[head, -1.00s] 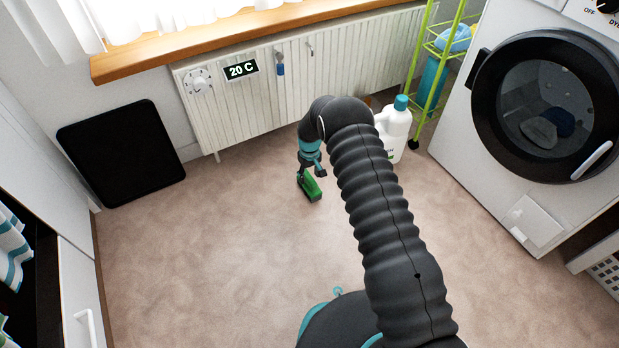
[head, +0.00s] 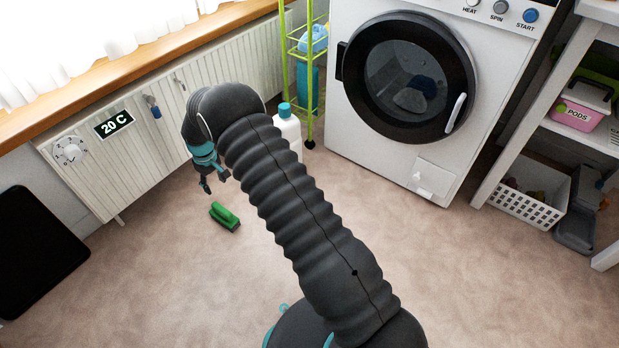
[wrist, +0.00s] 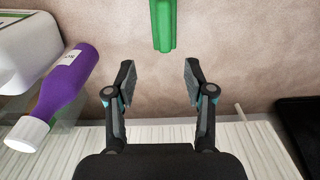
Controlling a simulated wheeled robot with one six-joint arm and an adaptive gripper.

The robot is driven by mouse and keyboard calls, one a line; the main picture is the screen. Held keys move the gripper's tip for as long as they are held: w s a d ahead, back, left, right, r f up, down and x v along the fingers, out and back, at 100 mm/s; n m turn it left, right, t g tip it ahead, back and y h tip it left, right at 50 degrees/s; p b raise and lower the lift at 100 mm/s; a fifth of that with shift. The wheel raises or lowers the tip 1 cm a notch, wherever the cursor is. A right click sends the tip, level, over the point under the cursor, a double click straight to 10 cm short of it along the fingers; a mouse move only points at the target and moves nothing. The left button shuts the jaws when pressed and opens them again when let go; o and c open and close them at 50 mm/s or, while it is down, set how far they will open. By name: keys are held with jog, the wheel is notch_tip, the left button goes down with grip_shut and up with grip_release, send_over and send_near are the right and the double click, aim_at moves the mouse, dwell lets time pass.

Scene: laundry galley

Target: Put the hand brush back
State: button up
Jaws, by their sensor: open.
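The green hand brush (head: 225,216) lies on the floor in front of the radiator, dark side down. It also shows at the top of the wrist view (wrist: 163,25), cut off by the edge. My gripper (head: 214,186) is a little above the brush and toward the radiator, with a visible gap between them. In the wrist view my gripper (wrist: 152,78) has its two fingers spread, with only bare floor between them. The brush is beyond the fingertips, roughly centred.
A white jug (head: 289,130) and a green wire rack (head: 310,75) stand beyond my arm. The radiator (head: 110,170) is close behind my gripper. A grey dustpan-like tray (head: 577,225) is by the basket (head: 527,208). Middle floor is clear.

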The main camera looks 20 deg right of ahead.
jog(key=s+d+r+m+t, duration=0.1)
jog(key=s+d+r, duration=0.15)
jog(key=r, duration=0.75)
jog(key=s+d+r+m, duration=0.1)
jog(key=d+r, duration=0.3)
jog(key=r, duration=0.6)
jog(key=s+d+r+m+t, duration=0.1)
jog(key=s+d+r, duration=0.2)
jog(key=s+r, duration=0.3)
jog(key=s+d+r+t, duration=0.1)
jog(key=s+d+r, duration=0.35)
jog(key=r, duration=0.25)
jog(key=s+d+r+m+t, duration=0.1)
jog(key=s+d+r, duration=0.1)
jog(key=s, duration=1.1)
jog(key=s+d+r+m+t, duration=0.1)
jog(key=s+d, duration=0.4)
jog(key=s, duration=0.9)
notch_tip(320, 180, up, 3)
jog(key=shift+s+d+f+m, duration=0.2)
jog(key=shift+m, duration=0.6)
notch_tip(320, 180, up, 6)
jog(key=p, duration=0.5)
jog(key=shift+f+p, duration=0.1)
jog(key=shift+p, duration=0.25)
